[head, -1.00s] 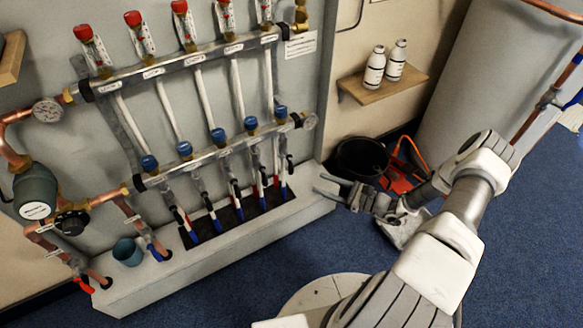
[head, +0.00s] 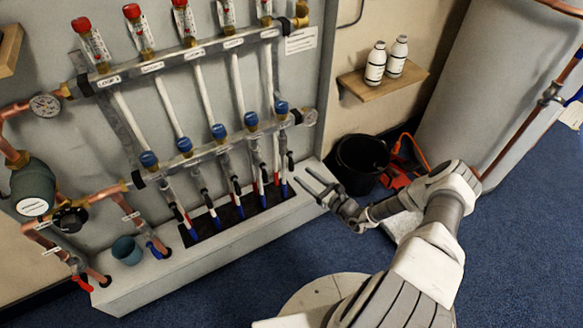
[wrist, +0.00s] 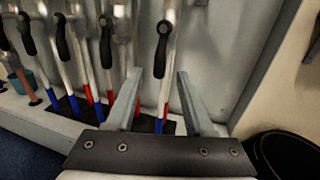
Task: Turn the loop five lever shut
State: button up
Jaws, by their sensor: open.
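The loop five lever (head: 290,161) is the rightmost black lever on the lower row of the manifold (head: 215,150). It hangs down along its pipe. In the wrist view the lever (wrist: 160,52) appears upright, framed between my two fingertips in the picture. My gripper (head: 308,179) is open and empty, a little to the right of and below the lever in the head view, with a gap to it. The open fingers also show in the wrist view (wrist: 158,76), pointing toward the pipes. Nothing hides the lever's handle.
Other black levers (wrist: 106,42) hang close by on the left. A white ledge (head: 225,235) runs below the pipes. A black bucket (head: 361,163) stands on the floor right of the ledge, and a wooden shelf (head: 385,82) with two white bottles is above it.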

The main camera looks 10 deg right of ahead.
aim_at(293, 167)
jog(key=b+x, duration=0.1)
jog(key=x, duration=0.6)
jog(key=shift+w+a, duration=0.1)
grip_shut()
dwell(1.2)
